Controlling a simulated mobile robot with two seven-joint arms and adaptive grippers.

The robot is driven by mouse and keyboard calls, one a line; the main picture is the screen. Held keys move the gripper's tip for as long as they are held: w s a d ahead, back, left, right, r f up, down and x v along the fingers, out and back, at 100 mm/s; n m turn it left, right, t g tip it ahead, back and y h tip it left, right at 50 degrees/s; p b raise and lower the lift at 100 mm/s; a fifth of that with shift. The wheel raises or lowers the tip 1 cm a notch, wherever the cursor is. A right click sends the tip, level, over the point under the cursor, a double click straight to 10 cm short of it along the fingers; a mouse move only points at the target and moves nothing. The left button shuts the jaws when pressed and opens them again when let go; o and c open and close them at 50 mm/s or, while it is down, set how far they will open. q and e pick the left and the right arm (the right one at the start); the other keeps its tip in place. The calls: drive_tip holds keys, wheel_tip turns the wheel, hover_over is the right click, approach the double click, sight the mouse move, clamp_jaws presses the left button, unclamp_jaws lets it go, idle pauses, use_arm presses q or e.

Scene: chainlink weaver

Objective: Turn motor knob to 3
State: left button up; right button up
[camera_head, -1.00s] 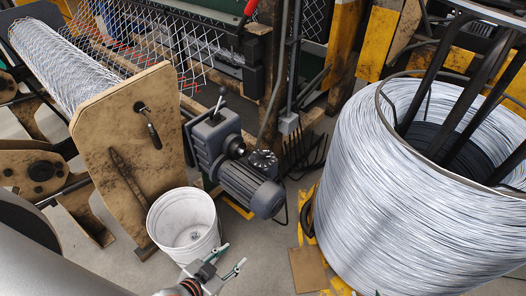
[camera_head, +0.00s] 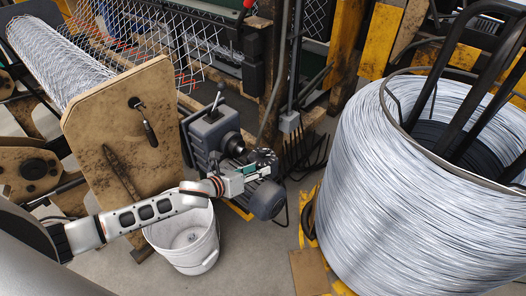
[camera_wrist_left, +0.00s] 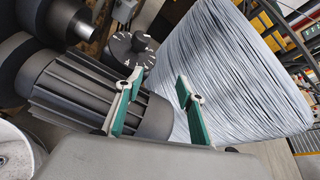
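The motor knob (camera_head: 264,156) is a dark round dial on top of the grey finned motor (camera_head: 267,200). In the left wrist view the knob (camera_wrist_left: 131,48) shows white marks around its face; I cannot read its setting. The motor body (camera_wrist_left: 85,92) fills the left of that view. My left gripper (camera_head: 258,171) is over the motor, close to the knob and partly overlapping it in the head view. In the left wrist view its green-padded fingers (camera_wrist_left: 159,84) are apart with nothing between them, and the knob lies beyond the left finger. My right gripper is not in view.
A white bucket (camera_head: 184,243) stands below my left arm. A big wire coil (camera_head: 410,190) stands to the right of the motor. A worn wooden end plate (camera_head: 110,135) with a mesh roll (camera_head: 62,66) is at left. A lever (camera_head: 219,97) rises from the gearbox.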

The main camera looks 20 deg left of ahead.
sight(262, 150)
use_arm(q)
drive_tip(key=w+a+m, duration=0.1)
drive_tip(key=w+a+r+m, duration=0.1)
drive_tip(key=w+a+m, duration=0.2)
drive_tip(key=shift+r, duration=0.35)
drive_tip(key=shift+w+y, duration=0.25)
drive_tip(key=shift+y, duration=0.05)
drive_tip(key=b+x, duration=0.2)
drive_tip(key=x, duration=0.4)
drive_tip(key=shift+s+f, duration=0.1)
drive_tip(key=shift+w+d+f, duration=0.15)
drive_tip(key=shift+w+d, duration=0.1)
drive_tip(key=shift+w, duration=0.45)
drive_tip(key=shift+c, duration=0.7)
clamp_jaws()
